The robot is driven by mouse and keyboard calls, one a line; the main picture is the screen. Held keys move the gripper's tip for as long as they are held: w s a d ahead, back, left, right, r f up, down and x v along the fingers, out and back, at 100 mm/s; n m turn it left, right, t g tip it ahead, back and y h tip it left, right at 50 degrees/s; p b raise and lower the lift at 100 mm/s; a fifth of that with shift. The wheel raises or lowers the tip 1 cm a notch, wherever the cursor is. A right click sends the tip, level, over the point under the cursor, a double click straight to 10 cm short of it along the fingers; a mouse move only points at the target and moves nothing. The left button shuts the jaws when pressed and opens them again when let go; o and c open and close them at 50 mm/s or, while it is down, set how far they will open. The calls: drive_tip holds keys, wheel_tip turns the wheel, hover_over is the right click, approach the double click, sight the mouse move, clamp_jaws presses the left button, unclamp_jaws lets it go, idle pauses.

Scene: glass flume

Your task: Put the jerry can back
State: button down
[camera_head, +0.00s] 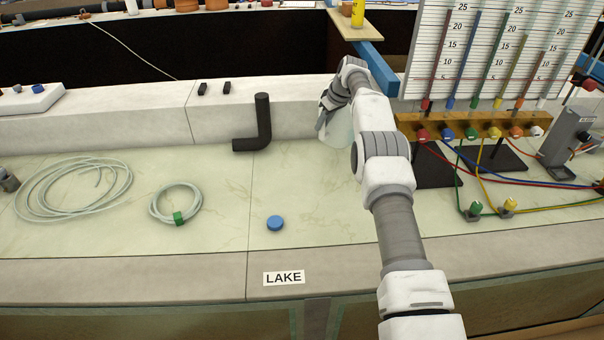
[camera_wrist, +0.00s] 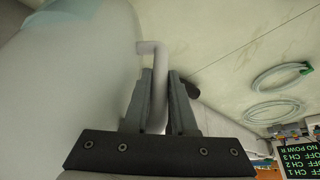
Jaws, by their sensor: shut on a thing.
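The jerry can (camera_head: 341,131) shows in the head view as a small pale, translucent patch over the far part of the bench, mostly hidden behind my arm. In the wrist view its large whitish body (camera_wrist: 62,85) fills the left side. My gripper (camera_wrist: 160,85) has its two fingers closed around the pale, bent handle (camera_wrist: 154,50). In the head view my gripper (camera_head: 325,112) is partly hidden by my wrist. I cannot tell whether the can's base touches the bench top.
A black elbow pipe (camera_head: 263,125) stands left of the can. A blue cap (camera_head: 275,223), a small hose coil (camera_head: 175,202) and a larger coil (camera_head: 72,188) lie on the bench. Right are the manometer board (camera_head: 490,60), coloured valves and tubes.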

drive_tip(key=shift+s+a+f+b, duration=0.15)
drive_tip(key=shift+f+b, duration=0.15)
drive_tip(key=shift+b, duration=0.8)
drive_tip(key=s+a+f+b, duration=0.7)
drive_tip(key=f, duration=0.2)
drive_tip(key=shift+f, duration=0.25)
drive_tip(key=shift+s+a+b, duration=0.1)
drive_tip(key=shift+b, duration=0.2)
drive_tip(key=shift+f, duration=0.2)
drive_tip(key=c, duration=0.7)
unclamp_jaws()
